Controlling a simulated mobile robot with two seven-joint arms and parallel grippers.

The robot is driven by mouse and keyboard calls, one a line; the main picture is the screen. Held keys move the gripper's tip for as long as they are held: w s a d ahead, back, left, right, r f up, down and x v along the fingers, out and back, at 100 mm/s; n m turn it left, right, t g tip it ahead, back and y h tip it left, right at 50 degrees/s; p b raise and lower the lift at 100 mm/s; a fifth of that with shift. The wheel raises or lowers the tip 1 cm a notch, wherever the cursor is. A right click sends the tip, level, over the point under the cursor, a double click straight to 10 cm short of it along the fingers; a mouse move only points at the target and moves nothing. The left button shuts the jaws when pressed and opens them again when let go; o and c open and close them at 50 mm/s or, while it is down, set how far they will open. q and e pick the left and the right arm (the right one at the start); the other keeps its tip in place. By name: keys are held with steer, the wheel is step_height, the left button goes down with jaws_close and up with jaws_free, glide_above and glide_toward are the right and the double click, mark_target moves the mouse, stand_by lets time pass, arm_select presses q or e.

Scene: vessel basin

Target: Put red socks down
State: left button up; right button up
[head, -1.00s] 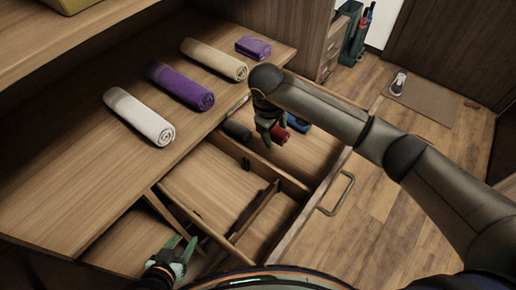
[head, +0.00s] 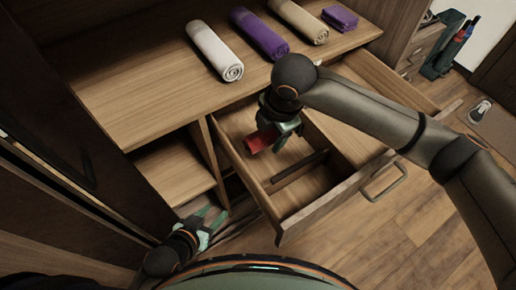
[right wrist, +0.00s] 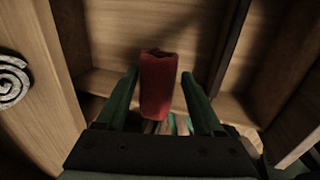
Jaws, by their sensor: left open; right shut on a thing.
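The red socks (head: 258,140), a small dark-red roll, are held by my right gripper (head: 280,122) above the open drawer (head: 330,200). In the right wrist view the red socks (right wrist: 158,88) stand between the two green fingers, with the drawer's wooden floor and dividers around them. They appear to be over the drawer's left compartment, clear of its floor. My left gripper (head: 208,222) is open and empty at the lower left, below the cabinet shelf and outside the drawer. My right arm hides part of the drawer's back right compartment.
Rolled towels lie on the shelf: white (head: 215,50), purple (head: 258,34) and beige (head: 300,20), with a folded purple cloth (head: 340,18). A short dark divider (head: 298,170) crosses the drawer. The drawer floor under the socks looks bare.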

steer(key=x, duration=0.3)
steer(key=s+b+x, duration=0.1)
steer(key=x, duration=0.1)
steer(key=shift+d+f, duration=0.35)
steer(key=shift+f, duration=0.05)
steer(key=x, duration=0.3)
steer(key=shift+s+d+f+b, duration=0.3)
steer(key=shift+f+b, duration=0.1)
steer(key=shift+f, duration=0.1)
steer(key=shift+a+f, duration=0.1)
steer(key=shift+f, duration=0.05)
arm_select(q)
steer(key=shift+f, duration=0.65)
arm_select(e)
steer(key=shift+f, duration=0.1)
steer(key=o, duration=1.3)
arm_select(q)
steer(key=shift+w, duration=0.15)
